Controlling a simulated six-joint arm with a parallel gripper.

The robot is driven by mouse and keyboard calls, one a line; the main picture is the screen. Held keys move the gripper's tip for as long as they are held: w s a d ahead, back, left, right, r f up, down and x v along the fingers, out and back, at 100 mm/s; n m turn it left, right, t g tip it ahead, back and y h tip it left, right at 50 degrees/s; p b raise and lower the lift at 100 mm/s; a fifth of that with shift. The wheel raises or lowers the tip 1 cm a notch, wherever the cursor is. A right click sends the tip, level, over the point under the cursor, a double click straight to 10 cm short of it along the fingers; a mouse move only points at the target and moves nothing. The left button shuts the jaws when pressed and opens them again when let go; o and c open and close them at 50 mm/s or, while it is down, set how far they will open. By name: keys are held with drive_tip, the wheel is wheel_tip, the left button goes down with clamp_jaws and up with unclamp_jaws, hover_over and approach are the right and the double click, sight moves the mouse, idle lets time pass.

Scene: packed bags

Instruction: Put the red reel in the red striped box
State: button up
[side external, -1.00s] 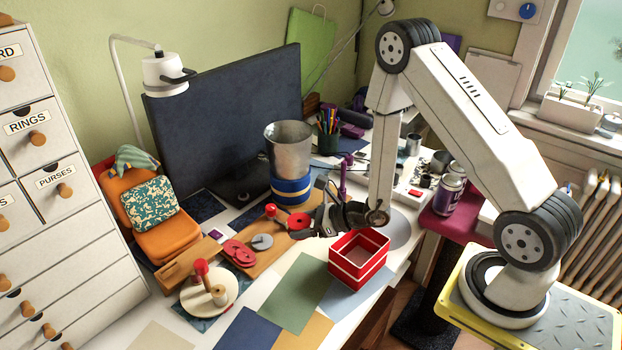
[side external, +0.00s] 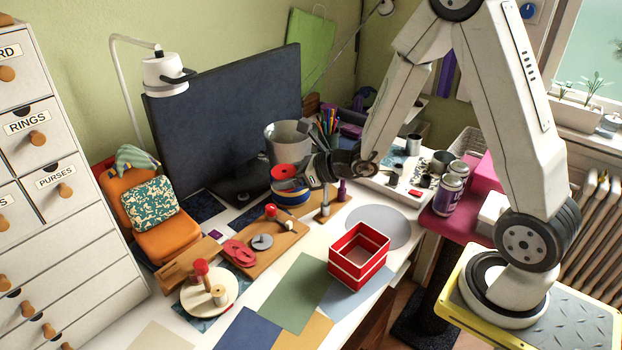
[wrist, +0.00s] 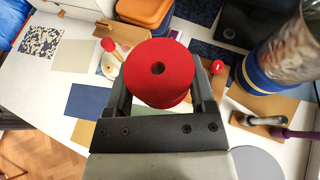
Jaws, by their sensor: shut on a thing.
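The red reel (wrist: 158,74) is between the two fingers of my gripper (wrist: 160,90) in the wrist view, its round face with a centre hole toward the camera. In the side view my gripper (side external: 298,172) is shut on the red reel (side external: 284,172) and holds it in the air in front of the metal bin and blue-banded base. The red striped box (side external: 359,256), with white bands and an open top, stands on the desk to the right of and below the gripper. No reel shows in the visible part of its inside.
A wooden board (side external: 275,241) with pegs and flat discs lies left of the box. A round pale stand (side external: 209,290) with upright pegs is at the front left. A metal bin (side external: 287,143) and dark monitor (side external: 225,120) stand behind. Coloured paper sheets (side external: 293,290) cover the desk.

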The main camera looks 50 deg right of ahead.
wheel_tip(320, 180, up, 10)
drive_tip(key=m+h, duration=0.1)
drive_tip(key=shift+r+m+t, duration=0.25)
drive_tip(key=shift+m+t, duration=0.05)
drive_tip(key=shift+t, duration=0.1)
drive_tip(key=shift+w+f, duration=0.1)
drive_tip(key=shift+n+g+y, duration=0.4)
drive_tip(key=shift+n+y, duration=0.1)
drive_tip(key=shift+n, duration=0.2)
drive_tip(key=f, duration=0.3)
drive_tip(key=s+a+f, duration=0.1)
drive_tip(key=f, duration=0.5)
drive_tip(key=shift+s+a, duration=0.15)
drive_tip(key=shift+s, duration=0.05)
drive_tip(key=s+a+f, duration=0.1)
drive_tip(key=s+f, duration=0.6)
drive_tip(key=f, duration=0.3)
drive_tip(key=s+a+f+n+y, duration=0.1)
drive_tip(key=s+a+f, duration=0.1)
drive_tip(key=s+f, duration=0.6)
drive_tip(key=shift+s+a+f, duration=0.2)
drive_tip(key=shift+s+f, duration=0.1)
drive_tip(key=shift+f, duration=0.75)
drive_tip(key=shift+f, duration=0.1)
